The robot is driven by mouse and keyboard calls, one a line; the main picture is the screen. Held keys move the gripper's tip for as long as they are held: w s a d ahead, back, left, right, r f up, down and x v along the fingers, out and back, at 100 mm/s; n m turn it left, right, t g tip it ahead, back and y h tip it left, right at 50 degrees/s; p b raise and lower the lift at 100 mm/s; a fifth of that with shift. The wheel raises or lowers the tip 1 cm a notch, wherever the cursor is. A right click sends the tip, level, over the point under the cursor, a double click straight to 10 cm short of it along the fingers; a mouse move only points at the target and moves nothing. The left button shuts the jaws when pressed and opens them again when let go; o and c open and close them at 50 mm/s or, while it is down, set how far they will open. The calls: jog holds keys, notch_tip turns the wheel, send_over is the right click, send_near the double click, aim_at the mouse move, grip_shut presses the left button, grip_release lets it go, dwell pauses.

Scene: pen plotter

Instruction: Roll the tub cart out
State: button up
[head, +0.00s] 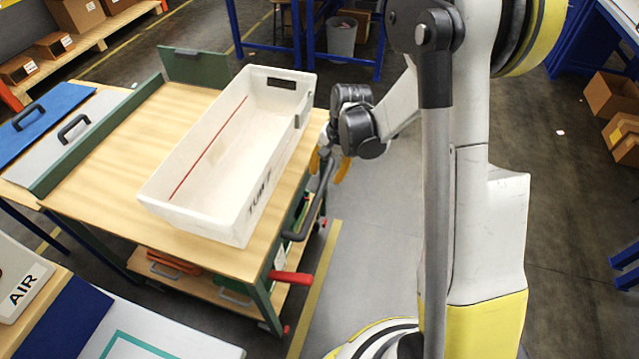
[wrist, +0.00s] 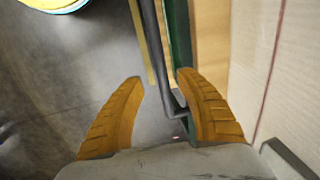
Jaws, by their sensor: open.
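The tub cart (head: 120,145) has a wooden top, a green frame and a lower shelf, and stands left of my arm. A white tub (head: 215,150) with a red line inside and black lettering sits on it. A dark bar handle (head: 322,197) runs along the cart's right side; in the wrist view the handle (wrist: 154,45) passes between my orange fingers. My gripper (head: 328,167) is open at this handle, its fingertips (wrist: 160,78) spread on either side of the bar. Contact with the bar cannot be told. A red lever (head: 291,277) sticks out low on the cart.
A bench with a grey panel (head: 85,118) and a blue panel (head: 40,112) adjoins the cart's left side. A sign marked AIR (head: 22,288) is at lower left. Blue-framed tables (head: 345,52) stand behind. Cardboard boxes (head: 610,95) are at far right.

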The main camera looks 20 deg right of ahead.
aim_at(320, 191)
jog(key=f+b, duration=0.1)
jog(key=f, duration=0.2)
jog(key=a+f+b, duration=0.1)
jog(key=f, duration=0.2)
jog(key=w+f+b, duration=0.1)
jog(key=f, duration=0.2)
jog(key=shift+a+b, duration=0.25)
jog(key=shift+b, duration=0.15)
grip_shut()
